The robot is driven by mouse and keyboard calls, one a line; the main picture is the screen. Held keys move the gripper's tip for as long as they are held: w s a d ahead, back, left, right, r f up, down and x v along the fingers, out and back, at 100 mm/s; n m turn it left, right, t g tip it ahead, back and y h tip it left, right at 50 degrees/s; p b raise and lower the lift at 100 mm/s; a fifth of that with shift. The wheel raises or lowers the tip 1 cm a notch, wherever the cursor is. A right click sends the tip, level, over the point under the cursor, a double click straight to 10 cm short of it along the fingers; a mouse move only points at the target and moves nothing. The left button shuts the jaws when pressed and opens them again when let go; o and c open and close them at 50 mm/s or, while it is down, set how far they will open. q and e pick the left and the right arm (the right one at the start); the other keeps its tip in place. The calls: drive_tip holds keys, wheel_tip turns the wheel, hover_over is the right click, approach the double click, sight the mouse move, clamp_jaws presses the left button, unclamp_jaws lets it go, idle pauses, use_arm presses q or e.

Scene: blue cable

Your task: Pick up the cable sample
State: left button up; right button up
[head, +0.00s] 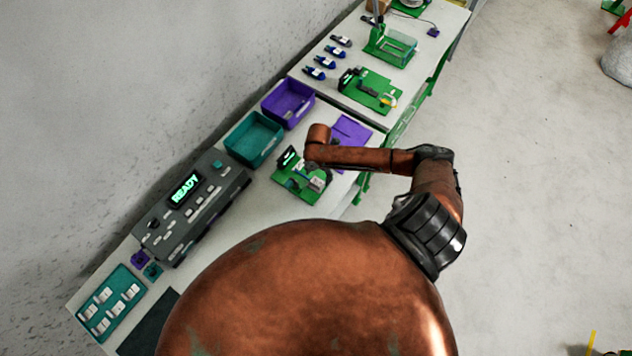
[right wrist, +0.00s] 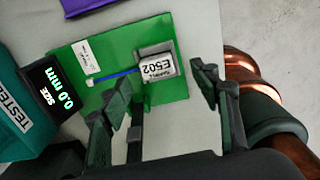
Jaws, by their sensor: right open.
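The cable sample (right wrist: 157,66) shows in the right wrist view as a white, rounded piece labelled "E502" with a thin blue cable (right wrist: 118,75) running left from it. It rests on a green fixture board (right wrist: 95,55), partly over a grey block. My right gripper (right wrist: 163,95) is open, its fingers on either side of the labelled piece and apart from it. In the head view, my right gripper (head: 313,170) is over the green board (head: 290,184) and partly hides the sample. My left gripper is not in view.
A small tester display (right wrist: 57,92) reading "0.0 mm" stands left of the board. A teal bin (head: 254,138), a purple bin (head: 288,102) and a purple mat (head: 350,131) are nearby. A grey console (head: 190,208) reads "READY". Another green fixture (head: 370,90) stands farther back.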

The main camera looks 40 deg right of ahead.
sight(317, 181)
drive_tip(key=f, duration=0.3)
drive_tip(key=f+p, duration=0.1)
drive_tip(key=shift+w+a+f, duration=0.2)
drive_tip(key=shift+a+f, duration=0.05)
drive_tip(key=shift+f, duration=0.3)
drive_tip(key=c, duration=1.4)
